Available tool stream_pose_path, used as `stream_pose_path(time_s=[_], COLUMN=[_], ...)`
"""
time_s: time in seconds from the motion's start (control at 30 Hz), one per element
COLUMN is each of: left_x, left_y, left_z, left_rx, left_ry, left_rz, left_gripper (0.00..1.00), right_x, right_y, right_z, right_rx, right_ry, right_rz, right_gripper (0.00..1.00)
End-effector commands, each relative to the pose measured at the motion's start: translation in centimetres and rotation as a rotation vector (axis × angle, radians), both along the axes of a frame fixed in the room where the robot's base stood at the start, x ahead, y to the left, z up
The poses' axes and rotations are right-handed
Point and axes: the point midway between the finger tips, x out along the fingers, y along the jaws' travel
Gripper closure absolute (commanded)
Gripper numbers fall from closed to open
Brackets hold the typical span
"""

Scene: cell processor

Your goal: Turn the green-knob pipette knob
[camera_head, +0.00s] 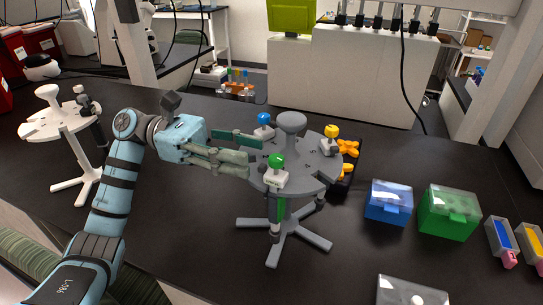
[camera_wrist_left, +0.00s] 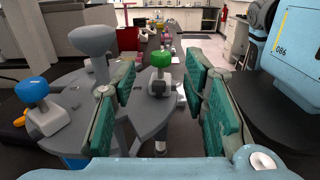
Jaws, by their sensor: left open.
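The green knob (camera_head: 276,161) tops a pipette that hangs at the front left of a grey round stand (camera_head: 300,179) in the head view. My left gripper (camera_head: 250,154) reaches in from the left, its fingertips just left of and near the green knob. In the left wrist view the green knob (camera_wrist_left: 161,59) lies ahead, between my two green-padded fingers (camera_wrist_left: 160,75), beyond their tips or level with them; I cannot tell which. The fingers are open and apart, with nothing held. My right gripper does not show.
A blue knob (camera_head: 263,119) and a yellow knob (camera_head: 331,131) sit on the same stand. A grey post (camera_head: 291,122) rises at its middle. A blue box (camera_head: 388,203) and a green box (camera_head: 448,212) stand to the right. Another stand (camera_head: 58,125) is at the far left.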

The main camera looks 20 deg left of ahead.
Motion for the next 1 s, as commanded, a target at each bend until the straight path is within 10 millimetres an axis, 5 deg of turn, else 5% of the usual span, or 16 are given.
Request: stream_pose_path(time_s=[0.1,0.3,0.77,1.0], left_x=[0.2,0.3,0.3,0.3], left_y=[3.1,5.6,5.6,5.6], left_z=[0.0,0.1,0.1,4.3], left_rx=[0.001,0.000,0.000,0.000], left_ry=[0.001,-0.001,-0.001,-0.001], left_rz=[0.003,0.000,-0.001,-0.001], left_gripper=[0.60,0.60,0.60,0.60], right_x=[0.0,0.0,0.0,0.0], right_y=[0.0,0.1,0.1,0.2], right_z=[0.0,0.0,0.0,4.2], right_rx=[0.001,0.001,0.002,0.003], right_ry=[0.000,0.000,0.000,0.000], right_rz=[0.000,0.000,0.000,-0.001], right_gripper=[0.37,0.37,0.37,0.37])
